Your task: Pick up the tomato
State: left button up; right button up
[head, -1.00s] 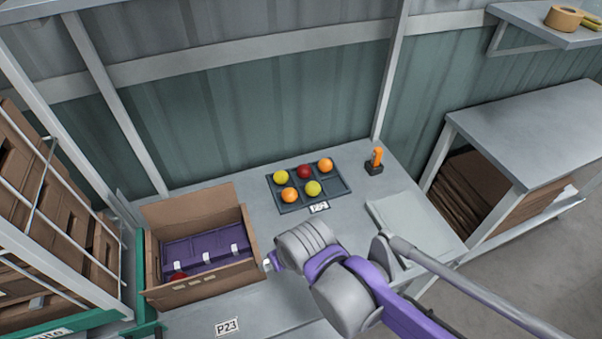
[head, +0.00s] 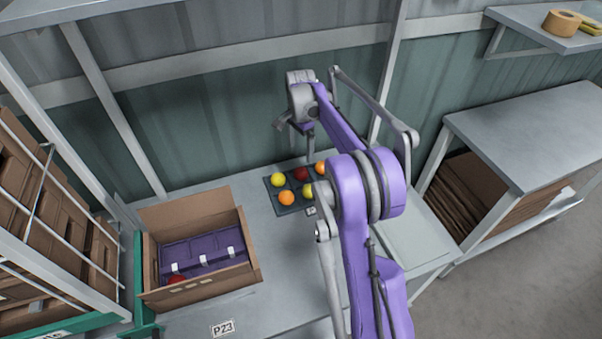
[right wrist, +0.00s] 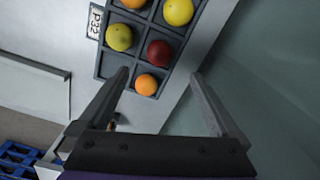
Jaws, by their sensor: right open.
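A dark tray (head: 268,196) on the bench holds several tomatoes. In it are a yellow tomato (head: 278,180), a red tomato (head: 300,174), a front orange tomato (head: 286,199), a back orange tomato (head: 320,167) and another yellow one (head: 307,191) partly hidden by my arm. My right gripper (head: 296,138) is open and empty above the tray's back side. In the right wrist view its fingers (right wrist: 160,73) spread apart, with the orange corner tomato (right wrist: 146,85) between their lines of sight and the red tomato (right wrist: 160,53) just beyond. My left gripper is not in view.
A cardboard box (head: 205,290) with a purple insert and a red item (head: 176,279) stands left of the tray. A pale flat board (head: 425,240) lies to the right. The corrugated wall (head: 240,130) rises behind the bench. Bare bench lies between box and tray.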

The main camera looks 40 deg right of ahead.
aim_at(301, 169)
notch_tip(301, 169, down, 11)
jog(key=shift+d+r, duration=0.1)
jog(key=shift+d, duration=0.05)
jog(key=shift+r, duration=0.1)
jog(key=c, duration=1)
